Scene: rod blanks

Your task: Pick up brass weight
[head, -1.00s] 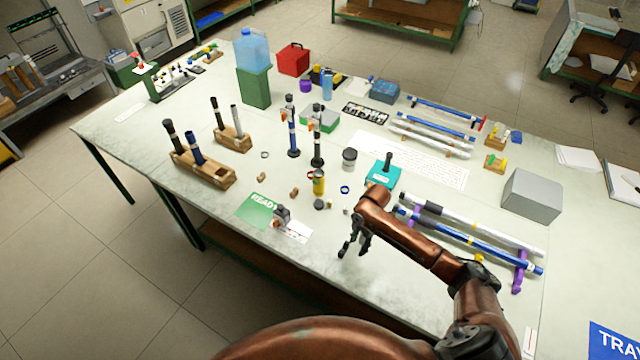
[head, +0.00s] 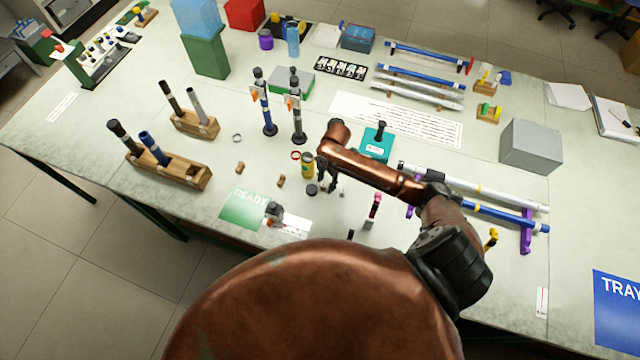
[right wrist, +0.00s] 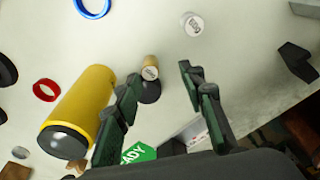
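In the right wrist view the brass weight (right wrist: 150,69) is a small tan-gold cylinder with a marked pale end, beside a dark round cap (right wrist: 150,91). It appears between the two open fingers of my right gripper (right wrist: 160,75), around their tips; I cannot tell whether either finger touches it. A silver weight (right wrist: 193,25) stands apart, beyond the fingertips. In the head view my right gripper (head: 328,178) is low over the small parts, and I cannot make out the brass weight there. My left gripper is not in view.
In the head view a teal block (head: 376,147) stands behind my right arm, and rods on purple supports (head: 527,228) lie to the right.

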